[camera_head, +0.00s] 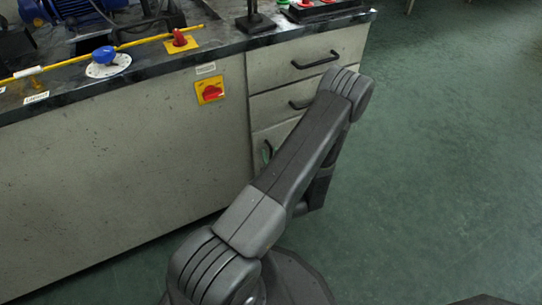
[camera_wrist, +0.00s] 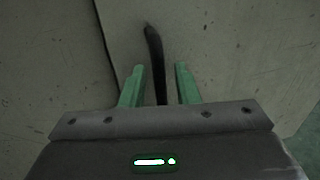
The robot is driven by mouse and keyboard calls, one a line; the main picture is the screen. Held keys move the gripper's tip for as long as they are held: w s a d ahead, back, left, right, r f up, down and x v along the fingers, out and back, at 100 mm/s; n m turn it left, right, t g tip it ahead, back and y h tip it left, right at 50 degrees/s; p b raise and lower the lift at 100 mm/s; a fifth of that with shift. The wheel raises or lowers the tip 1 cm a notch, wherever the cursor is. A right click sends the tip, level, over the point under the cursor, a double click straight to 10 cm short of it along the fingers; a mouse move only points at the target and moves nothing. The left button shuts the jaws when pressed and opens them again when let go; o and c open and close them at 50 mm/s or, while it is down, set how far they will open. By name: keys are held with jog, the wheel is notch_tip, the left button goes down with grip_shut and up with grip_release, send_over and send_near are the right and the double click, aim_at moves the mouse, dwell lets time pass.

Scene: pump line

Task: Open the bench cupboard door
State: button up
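The bench cupboard door (camera_head: 262,138) is the pale panel below two drawers at the right end of the bench; it looks shut. My arm hides most of it in the head view. Its dark bar handle (camera_wrist: 152,45) runs upright in the wrist view, and a bit of it shows beside my arm in the head view. My gripper (camera_wrist: 159,66) has its two green fingers on either side of the handle, with a gap on each side. It is open around the handle; how deep the handle sits between the fingers is hard to tell.
Two drawers with dark handles (camera_head: 315,60) sit above the door. A yellow plate with a red rotary switch (camera_head: 211,90) is on the panel to the left. Pump parts and a blue knob (camera_head: 104,55) are on the benchtop. The green floor (camera_head: 450,150) at right is clear.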

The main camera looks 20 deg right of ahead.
grip_shut()
jog(key=shift+s, duration=0.15)
